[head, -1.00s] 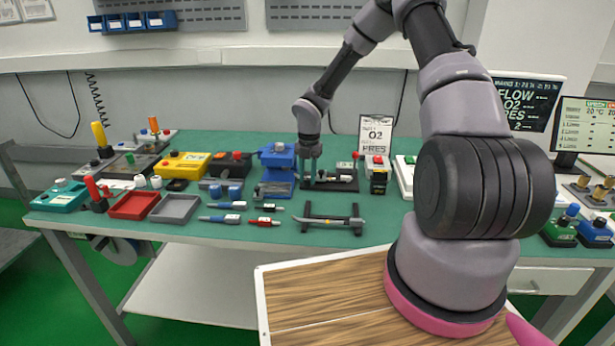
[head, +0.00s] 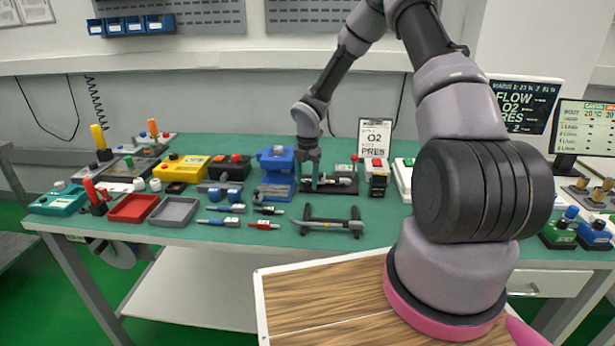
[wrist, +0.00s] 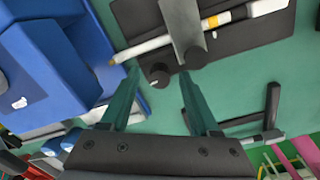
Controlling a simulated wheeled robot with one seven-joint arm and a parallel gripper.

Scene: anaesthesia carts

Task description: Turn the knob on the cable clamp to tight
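The cable clamp is a black plate (wrist: 262,33) with a grey metal bracket (wrist: 186,28) over a white, orange-banded rod-like piece. A small dark round knob (wrist: 158,75) sits at the plate's near edge, and another dark round part (wrist: 195,57) is at the bracket's end. In the head view the clamp (head: 345,186) is on the green table, partly behind my gripper (head: 309,178). In the wrist view my gripper (wrist: 159,85) is open, its teal fingers apart. The small knob shows between the fingertips; I cannot tell whether they touch it.
A blue device (head: 276,165) stands close on the left of my gripper. A black rack (head: 331,223) with a tool is in front. A red-topped block (head: 377,175) and the O2 PRES sign (head: 375,137) are on the right. Red (head: 132,208) and grey trays lie further left.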

